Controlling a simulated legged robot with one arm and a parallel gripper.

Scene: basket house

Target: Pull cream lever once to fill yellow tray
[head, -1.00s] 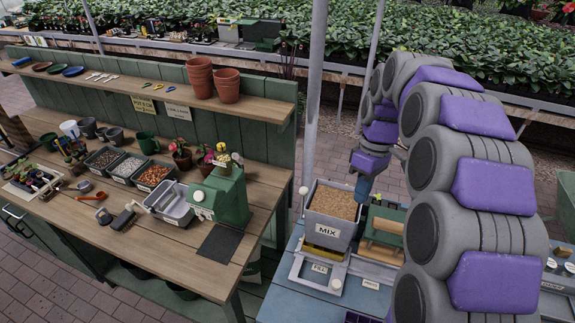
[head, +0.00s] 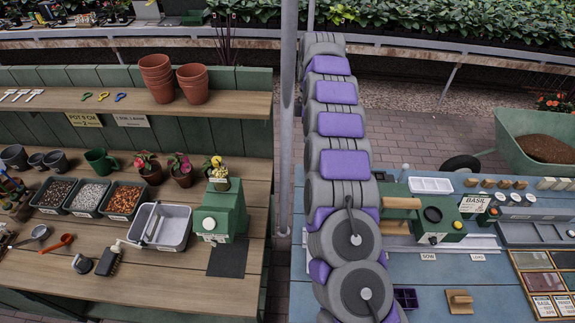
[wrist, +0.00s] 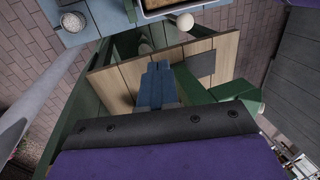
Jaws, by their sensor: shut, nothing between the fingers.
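The cream lever's round knob (wrist: 185,21) shows near the top of the wrist view, beside the edge of the pale mix bin (wrist: 152,14). My gripper (wrist: 158,68) is shut and empty, its blue fingers side by side in the middle of the wrist view. The knob lies beyond the fingertips and to their right in the picture, with a visible gap. In the head view my arm hides the gripper and the bin. I cannot make out the yellow tray in either current view.
The blue table (head: 465,258) holds a green seeder (head: 432,217), a purple tray (head: 405,298) and a wooden block (head: 459,301). The wooden bench (head: 150,290) at left holds bins, a grey tray (head: 172,228) and a green box (head: 222,212). A post (head: 287,110) stands between them.

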